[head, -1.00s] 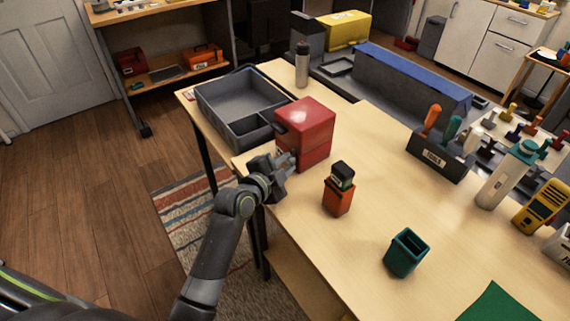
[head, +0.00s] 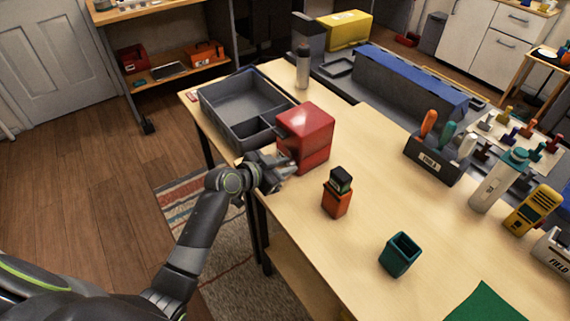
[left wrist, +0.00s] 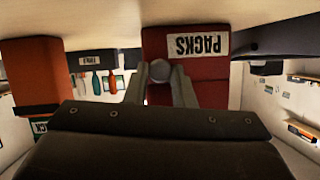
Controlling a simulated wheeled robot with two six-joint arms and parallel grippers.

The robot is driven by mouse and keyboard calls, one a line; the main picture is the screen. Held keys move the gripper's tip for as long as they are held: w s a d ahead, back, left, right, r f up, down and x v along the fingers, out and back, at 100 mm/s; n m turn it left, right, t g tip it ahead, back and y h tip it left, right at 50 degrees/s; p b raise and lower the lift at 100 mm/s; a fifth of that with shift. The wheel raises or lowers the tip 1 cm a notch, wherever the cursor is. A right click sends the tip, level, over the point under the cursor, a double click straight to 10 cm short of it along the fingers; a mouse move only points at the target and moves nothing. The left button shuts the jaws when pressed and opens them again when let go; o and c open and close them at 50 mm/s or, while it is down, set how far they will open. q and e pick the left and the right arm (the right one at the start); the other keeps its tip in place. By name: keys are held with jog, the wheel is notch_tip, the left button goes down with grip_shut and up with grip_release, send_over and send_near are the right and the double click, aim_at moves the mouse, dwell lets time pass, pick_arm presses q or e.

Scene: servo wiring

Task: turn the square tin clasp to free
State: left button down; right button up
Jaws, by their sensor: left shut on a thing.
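The square red tin (head: 306,133) stands upright on the wooden table, beside the grey tray. In the left wrist view the tin (left wrist: 190,90) shows upside down with a white "PACKS" label (left wrist: 197,45). The tin's clasp (left wrist: 160,70) is a small round grey knob on its front, below the label in that picture. My left gripper (head: 286,166) is at the tin's near face. Its two fingers (left wrist: 162,82) are shut on the clasp, one on each side. The head view hides the clasp behind the gripper. My right gripper is not in view.
The grey divided tray (head: 222,126) stands left of the tin. An orange holder (head: 336,199) with a dark-topped item and an empty teal cup (head: 400,256) stand to the right. A tool block (head: 432,160) and bottles are farther right. The table between is clear.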

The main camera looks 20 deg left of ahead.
pick_arm(q)
jog(key=n, duration=0.1)
jog(key=n+g+h, duration=0.1)
jog(key=shift+w+a+f+n+h+b, duration=0.1)
jog(key=shift+a+n+h+b, duration=0.1)
jog(key=shift+n+h+b, duration=0.15)
jog(key=n+g+h+b, duration=0.1)
jog(key=n+h+b, duration=0.1)
jog(key=n, duration=0.1)
jog(key=shift+w+a, duration=0.1)
jog(key=shift+a, duration=0.05)
jog(key=shift+n, duration=0.25)
dwell(0.3)
jog(key=c, duration=1.2)
grip_release()
jog(key=shift+c, duration=0.2)
jog(key=b+v, duration=0.3)
jog(key=v, duration=1.4)
jog(key=shift+a, duration=0.25)
